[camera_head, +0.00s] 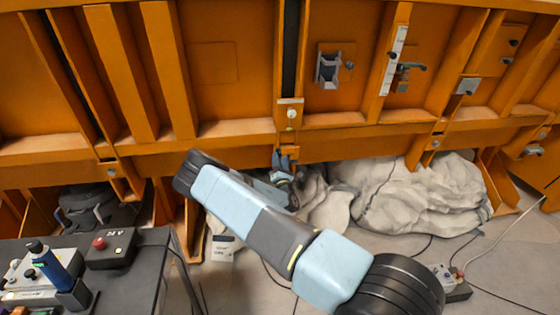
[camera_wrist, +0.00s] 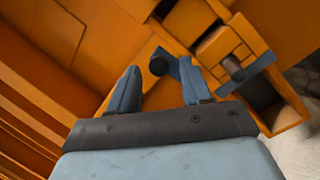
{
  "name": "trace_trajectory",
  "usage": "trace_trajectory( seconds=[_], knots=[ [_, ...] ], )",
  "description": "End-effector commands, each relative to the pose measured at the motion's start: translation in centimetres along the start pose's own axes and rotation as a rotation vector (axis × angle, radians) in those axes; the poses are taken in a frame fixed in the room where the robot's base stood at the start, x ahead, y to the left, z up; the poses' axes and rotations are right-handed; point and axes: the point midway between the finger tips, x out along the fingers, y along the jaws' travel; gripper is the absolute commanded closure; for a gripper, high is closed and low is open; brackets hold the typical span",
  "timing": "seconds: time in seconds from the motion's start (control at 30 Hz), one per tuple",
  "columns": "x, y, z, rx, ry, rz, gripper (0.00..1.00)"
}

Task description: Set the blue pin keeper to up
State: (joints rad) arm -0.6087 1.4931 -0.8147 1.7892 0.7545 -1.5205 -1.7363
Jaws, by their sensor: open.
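My gripper (camera_wrist: 159,70) is open, its two blue-grey fingers apart with nothing held between them. Beyond the fingertips in the wrist view, a dark round knob (camera_wrist: 158,64) sits on the orange steelwork. A small blue plate (camera_wrist: 173,67) adjoins it, partly hidden by the right finger. A second blue-grey bar (camera_wrist: 248,72) lies slanted across an orange bracket beside a dark pin (camera_wrist: 232,68). I cannot tell for certain which is the pin keeper. In the head view my gripper (camera_head: 282,160) is at the orange bracket below the beam, and the keeper is not clear there.
The orange ribbed wall (camera_head: 225,95) spans the back, with a latch (camera_head: 328,70) and a green-grey handle (camera_head: 408,68) to the right. A pale draped heap (camera_head: 420,200) lies below. A dark table (camera_head: 130,285) with a blue bottle (camera_head: 52,268) stands at lower left.

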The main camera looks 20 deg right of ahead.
Motion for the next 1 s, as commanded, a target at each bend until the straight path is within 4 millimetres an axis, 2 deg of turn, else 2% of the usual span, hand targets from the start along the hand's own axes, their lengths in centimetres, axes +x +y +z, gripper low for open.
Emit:
trace_trajectory(
  seconds=[0.4,0.6,0.8,1.0],
  knots=[
    [-8.0,-0.1,-0.2,-0.002,0.004,-0.003,0.52],
    [-11.0,-0.2,-0.2,-0.002,0.003,-0.003,0.52],
    [-12.5,-0.1,-0.2,0.000,0.002,-0.002,0.52],
    [-12.7,-0.1,-0.1,0.000,0.002,-0.003,0.52]
  ],
)
